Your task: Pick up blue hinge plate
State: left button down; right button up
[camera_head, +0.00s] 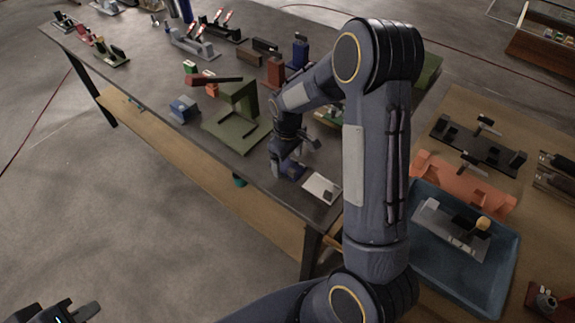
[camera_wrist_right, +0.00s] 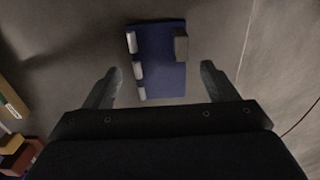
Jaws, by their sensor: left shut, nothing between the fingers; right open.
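My left gripper (camera_head: 72,313) is shut and empty at the bottom left, away from the table.
A blue tray (camera_head: 440,275) with a grey part is on the wooden table at right. More parts crowd the table's far end.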

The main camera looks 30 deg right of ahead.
aim_at(288, 167)
jog(key=shift+f, duration=0.45)
jog(key=shift+c, duration=0.3)
jog(key=c, duration=1.1)
jog(key=shift+r, duration=0.1)
jog(key=shift+r, duration=0.55)
jog(key=r, duration=0.2)
jog(key=shift+s+r, duration=0.2)
jog(key=shift+r, duration=0.1)
jog(key=s+a+r, duration=0.1)
jog(key=s+r, duration=0.2)
jog(key=s, duration=0.1)
jog(key=s+a+r+b, duration=0.1)
jog(key=s+r, duration=0.2)
jog(key=s, duration=0.1)
jog(key=s+a+r+b, duration=0.1)
jog(key=s+a+r, duration=0.1)
jog(key=s, duration=0.3)
jog(key=shift+a+r, duration=0.1)
jog(key=shift+r, duration=0.5)
